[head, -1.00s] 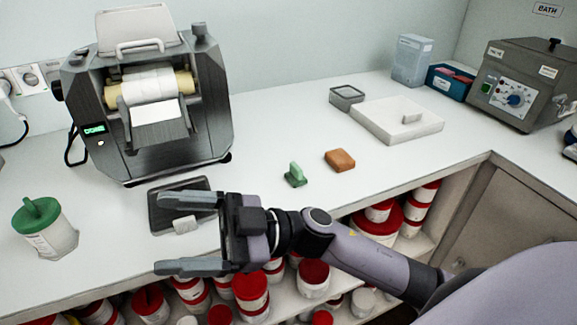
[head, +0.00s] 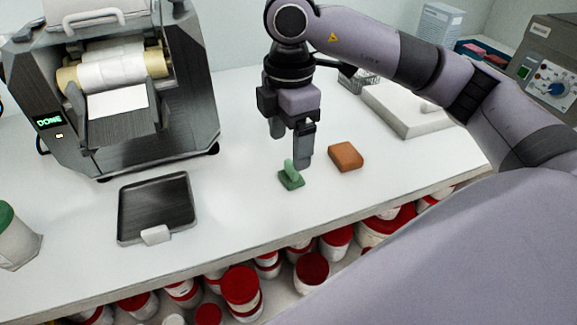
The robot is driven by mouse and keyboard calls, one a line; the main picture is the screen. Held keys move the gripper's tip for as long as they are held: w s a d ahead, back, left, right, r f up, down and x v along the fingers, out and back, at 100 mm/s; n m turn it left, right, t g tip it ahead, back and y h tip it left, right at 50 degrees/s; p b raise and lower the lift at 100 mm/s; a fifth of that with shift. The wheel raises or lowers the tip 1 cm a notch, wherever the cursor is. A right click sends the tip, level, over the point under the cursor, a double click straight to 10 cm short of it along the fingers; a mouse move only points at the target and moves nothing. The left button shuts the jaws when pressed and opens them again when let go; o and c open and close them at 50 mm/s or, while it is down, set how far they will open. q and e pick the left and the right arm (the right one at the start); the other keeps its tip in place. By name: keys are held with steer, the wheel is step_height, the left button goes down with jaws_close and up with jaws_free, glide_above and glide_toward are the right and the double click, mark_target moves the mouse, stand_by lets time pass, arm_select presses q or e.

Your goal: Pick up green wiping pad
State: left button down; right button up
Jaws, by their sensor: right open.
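The green wiping pad (head: 291,180), a small flat pad with an upright grip, stands on the white counter in the middle of the head view. My right gripper (head: 291,150) points down just above and behind the pad, its fingers open. One finger reaches down close to the pad's right side; I cannot tell whether it touches. Nothing is held in it. My left gripper is not in view.
An orange-brown block (head: 346,156) lies just right of the pad. Red-lidded jars (head: 240,285) fill the shelf below the counter's front edge.

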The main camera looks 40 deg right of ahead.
steer(key=f, duration=0.7)
steer(key=shift+d+p, duration=0.35)
steer(key=shift+p, duration=0.05)
steer(key=c, duration=1.2)
steer(key=shift+w+r, duration=0.1)
step_height(320, 180, up, 11)
step_height(320, 180, up, 9)
steer(key=p, duration=0.2)
glide_above(291, 164)
